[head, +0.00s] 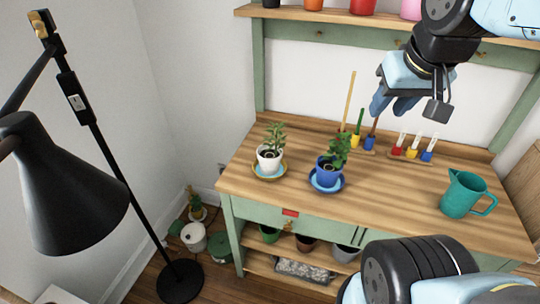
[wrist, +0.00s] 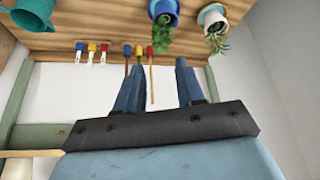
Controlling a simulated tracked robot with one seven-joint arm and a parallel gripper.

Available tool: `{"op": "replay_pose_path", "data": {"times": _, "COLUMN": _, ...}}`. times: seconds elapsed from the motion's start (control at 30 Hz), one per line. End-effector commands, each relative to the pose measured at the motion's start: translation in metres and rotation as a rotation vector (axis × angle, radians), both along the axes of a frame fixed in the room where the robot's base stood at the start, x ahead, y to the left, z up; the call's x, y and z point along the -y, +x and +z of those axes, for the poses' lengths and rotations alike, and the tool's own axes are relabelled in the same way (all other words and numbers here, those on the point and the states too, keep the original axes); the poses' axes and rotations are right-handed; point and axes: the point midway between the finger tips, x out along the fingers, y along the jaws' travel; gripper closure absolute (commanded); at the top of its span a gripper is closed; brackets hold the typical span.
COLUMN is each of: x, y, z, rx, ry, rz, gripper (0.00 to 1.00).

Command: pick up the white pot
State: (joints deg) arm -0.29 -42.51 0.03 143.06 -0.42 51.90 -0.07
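The white pot (head: 268,163) holds a small green plant and stands upright in a saucer (head: 259,174) at the left of the wooden bench top. The white pot also shows at the upper right of the wrist view (wrist: 214,19). My gripper (head: 388,110) is up at the right, above the back of the bench and well apart from the pot. In the wrist view my gripper (wrist: 159,63) has its two blue fingers spread with nothing held between them.
A blue pot (head: 328,174) with a plant stands right of the white pot. Small tools in coloured holders (head: 411,152) line the back. A teal jug (head: 463,194) is at the right. A shelf (head: 390,20) hangs above. A black lamp (head: 65,185) stands left.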

Motion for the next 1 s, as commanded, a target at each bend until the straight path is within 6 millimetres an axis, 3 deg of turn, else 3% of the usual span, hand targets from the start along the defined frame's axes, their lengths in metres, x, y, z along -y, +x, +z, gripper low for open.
{"op": "replay_pose_path", "data": {"times": 0.67, "x": -0.026, "y": 0.061, "z": -0.062, "rx": -0.518, "ry": -0.465, "rz": 0.414, "gripper": 0.62}}
{"op": "replay_pose_path", "data": {"times": 1.0, "x": -0.052, "y": 0.102, "z": -0.095, "rx": -0.751, "ry": -0.781, "rz": 0.649, "gripper": 0.62}}
